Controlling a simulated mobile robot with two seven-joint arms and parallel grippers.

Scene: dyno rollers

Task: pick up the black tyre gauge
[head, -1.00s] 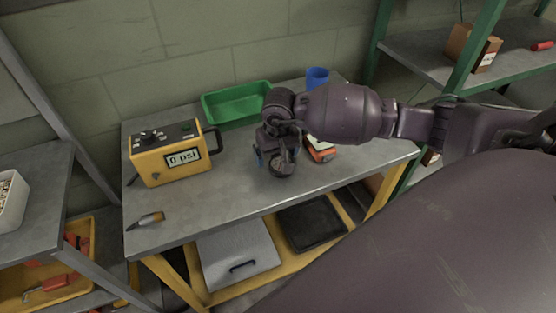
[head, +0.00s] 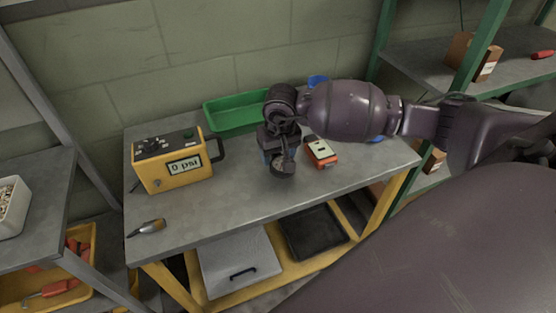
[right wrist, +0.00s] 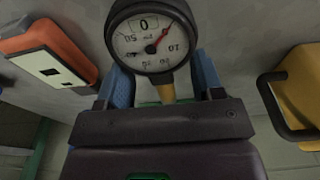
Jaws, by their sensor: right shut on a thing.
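The black tyre gauge (head: 283,167) has a round white dial and a yellowish stem. It is in my right gripper (head: 280,150) above the middle of the grey workbench. In the right wrist view the gauge (right wrist: 150,38) faces the camera, with its stem going down between the blue finger pads of my right gripper (right wrist: 165,84), which is shut on it. The stem's lower part is hidden by the gripper. My left gripper is not in view.
On the workbench (head: 220,205) stand a yellow console (head: 172,170) reading 0 psi, a green tray (head: 236,112), an orange device (head: 321,153) close right of the gripper, and a blue cup (head: 318,80) partly behind my arm. A small pointed tool (head: 146,228) lies front left.

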